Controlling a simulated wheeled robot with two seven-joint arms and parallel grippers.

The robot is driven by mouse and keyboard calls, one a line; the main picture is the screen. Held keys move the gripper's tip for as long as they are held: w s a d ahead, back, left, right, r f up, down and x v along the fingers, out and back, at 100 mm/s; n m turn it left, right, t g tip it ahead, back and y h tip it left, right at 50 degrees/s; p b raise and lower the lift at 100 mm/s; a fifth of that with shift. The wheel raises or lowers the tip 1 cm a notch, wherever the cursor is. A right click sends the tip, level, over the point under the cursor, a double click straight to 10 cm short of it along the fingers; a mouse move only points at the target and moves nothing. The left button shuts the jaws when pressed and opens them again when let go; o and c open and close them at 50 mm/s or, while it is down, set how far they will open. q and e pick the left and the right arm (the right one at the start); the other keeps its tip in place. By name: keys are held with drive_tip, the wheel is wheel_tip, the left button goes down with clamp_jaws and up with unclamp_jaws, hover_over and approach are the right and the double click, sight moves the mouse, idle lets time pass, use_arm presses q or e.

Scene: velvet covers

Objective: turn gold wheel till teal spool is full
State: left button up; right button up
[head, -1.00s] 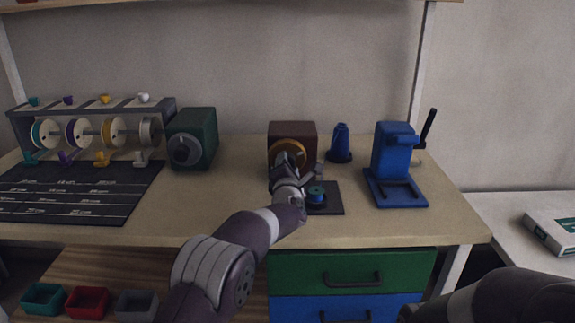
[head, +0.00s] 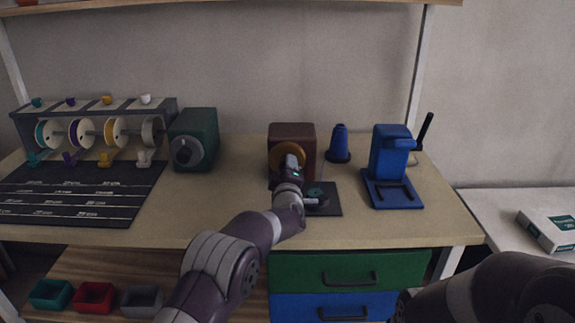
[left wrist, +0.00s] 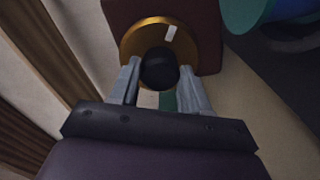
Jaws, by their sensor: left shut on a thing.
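The gold wheel (head: 286,150) is on the front of a dark red box (head: 291,130) in the middle of the table. In the left wrist view the gold wheel (left wrist: 130,45) has a white mark and a black knob (left wrist: 160,66). My left gripper (head: 291,163) is at the wheel; its fingers (left wrist: 160,75) are shut on the knob. The teal spool (head: 315,190) stands on a dark mat just right of my left wrist, which partly hides it; how much thread it holds cannot be told. A teal rounded edge (left wrist: 243,12) shows at the wrist view's upper right. My right gripper is not in view.
A blue thread cone (head: 339,145) and a blue stand (head: 390,165) are to the right. A green box with a grey dial (head: 198,140) and a rack of spools (head: 90,125) are to the left.

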use_arm(q)
drive_tip(key=m+p, duration=0.2)
drive_tip(key=m, duration=0.2)
drive_tip(key=shift+m+p, duration=0.6)
drive_tip(key=shift+m, duration=0.8)
drive_tip(key=shift+f, duration=0.1)
drive_tip(key=o, duration=1.1)
drive_tip(key=shift+c, duration=0.2)
drive_tip(key=s, duration=1.2)
drive_tip(key=shift+s, duration=0.4)
